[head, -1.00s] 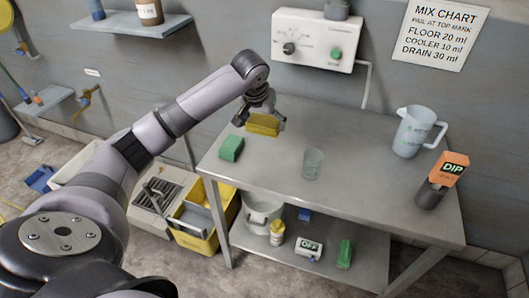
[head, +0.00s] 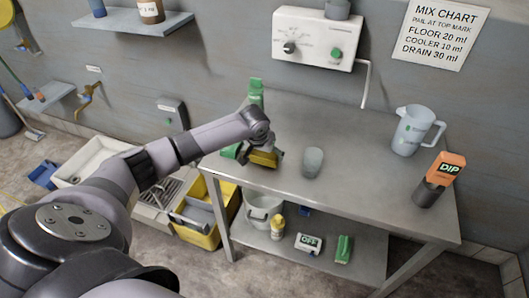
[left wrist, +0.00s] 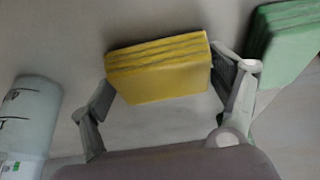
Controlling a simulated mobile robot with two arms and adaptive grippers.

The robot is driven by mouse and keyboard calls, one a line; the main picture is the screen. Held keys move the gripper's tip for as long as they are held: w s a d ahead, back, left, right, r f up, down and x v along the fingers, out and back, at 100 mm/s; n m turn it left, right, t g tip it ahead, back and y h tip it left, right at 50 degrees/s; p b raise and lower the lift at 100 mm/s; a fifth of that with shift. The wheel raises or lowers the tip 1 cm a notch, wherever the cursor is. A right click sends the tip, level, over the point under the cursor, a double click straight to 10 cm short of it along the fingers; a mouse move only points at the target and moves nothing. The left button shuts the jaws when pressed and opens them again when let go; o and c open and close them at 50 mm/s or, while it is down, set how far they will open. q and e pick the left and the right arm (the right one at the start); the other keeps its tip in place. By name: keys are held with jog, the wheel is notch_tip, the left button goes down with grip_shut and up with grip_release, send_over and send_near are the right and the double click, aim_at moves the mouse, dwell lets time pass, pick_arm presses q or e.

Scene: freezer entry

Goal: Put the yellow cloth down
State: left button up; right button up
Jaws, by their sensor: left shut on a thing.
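The yellow cloth (head: 264,158) is a folded, layered block at the left part of the steel table (head: 350,150). My left gripper (head: 268,148) is shut on it from above. In the left wrist view, the yellow cloth (left wrist: 158,75) sits between the two fingers of the left gripper (left wrist: 162,85). It is low over the tabletop; I cannot tell whether it touches. A green folded cloth (head: 231,151) lies just left of it, partly hidden by my arm, and shows in the left wrist view (left wrist: 285,40). My right gripper is not in view.
A clear beaker (head: 313,162) stands right of the yellow cloth. A green item (head: 256,92) stands at the table's back left. The table's middle is clear.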

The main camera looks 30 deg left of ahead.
pick_arm(q)
jog(key=o, duration=0.7)
jog(key=shift+f, duration=0.1)
jog(key=shift+o, duration=1.3)
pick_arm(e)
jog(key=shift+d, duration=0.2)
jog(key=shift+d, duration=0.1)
pick_arm(q)
jog(key=b+v, duration=0.1)
jog(key=v, duration=1.1)
jog(key=shift+b, duration=0.3)
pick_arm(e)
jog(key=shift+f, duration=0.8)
